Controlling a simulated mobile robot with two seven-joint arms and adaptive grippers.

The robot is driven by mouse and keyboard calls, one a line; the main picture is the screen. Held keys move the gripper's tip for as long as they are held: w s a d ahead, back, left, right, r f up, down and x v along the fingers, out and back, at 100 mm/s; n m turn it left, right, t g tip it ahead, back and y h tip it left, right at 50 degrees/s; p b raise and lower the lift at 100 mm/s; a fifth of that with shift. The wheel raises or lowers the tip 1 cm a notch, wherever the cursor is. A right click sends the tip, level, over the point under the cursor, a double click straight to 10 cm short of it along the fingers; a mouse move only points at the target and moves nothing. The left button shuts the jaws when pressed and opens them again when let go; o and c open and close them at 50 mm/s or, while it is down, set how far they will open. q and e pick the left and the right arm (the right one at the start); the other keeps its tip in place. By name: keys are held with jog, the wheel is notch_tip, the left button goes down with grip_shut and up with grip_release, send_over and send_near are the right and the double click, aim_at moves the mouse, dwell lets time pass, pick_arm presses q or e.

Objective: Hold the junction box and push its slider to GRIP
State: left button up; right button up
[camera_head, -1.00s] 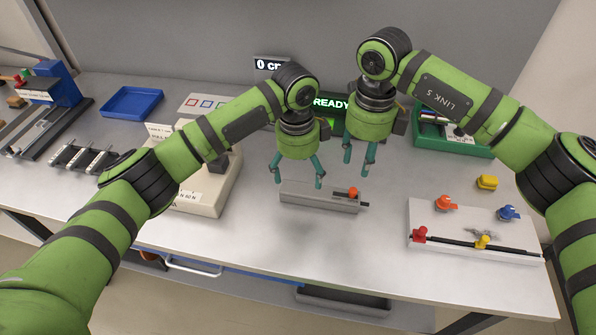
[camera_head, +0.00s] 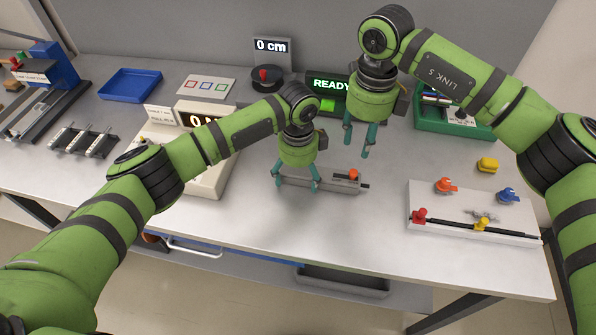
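The junction box is a long, low grey box (camera_head: 334,187) lying on the table in the middle of the head view. Its slider shows as an orange-red knob (camera_head: 353,174) near the right end, by a dark slot. Any GRIP marking is too small to read. My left gripper (camera_head: 297,187) is open, its fingertips low at the box's left part, one finger at the left end and one in front; I cannot tell whether they touch it. My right gripper (camera_head: 357,150) is open and empty, above and behind the knob.
A white panel (camera_head: 450,225) with coloured knobs stands to the right, and a yellow block (camera_head: 487,165) behind it. A beige device (camera_head: 205,180) stands left. The table in front of the box is clear.

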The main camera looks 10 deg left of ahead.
pick_arm(q)
jog(key=c, duration=0.9)
jog(key=shift+c, duration=0.2)
pick_arm(e)
grip_shut()
jog(key=s+d+n+t+y, duration=0.1)
jog(key=s+d+n+y, duration=0.2)
jog(key=d, duration=0.8)
jog(key=shift+s+f+n+y, duration=0.3)
jog(key=shift+n+y, duration=0.3)
jog(key=shift+n, duration=0.1)
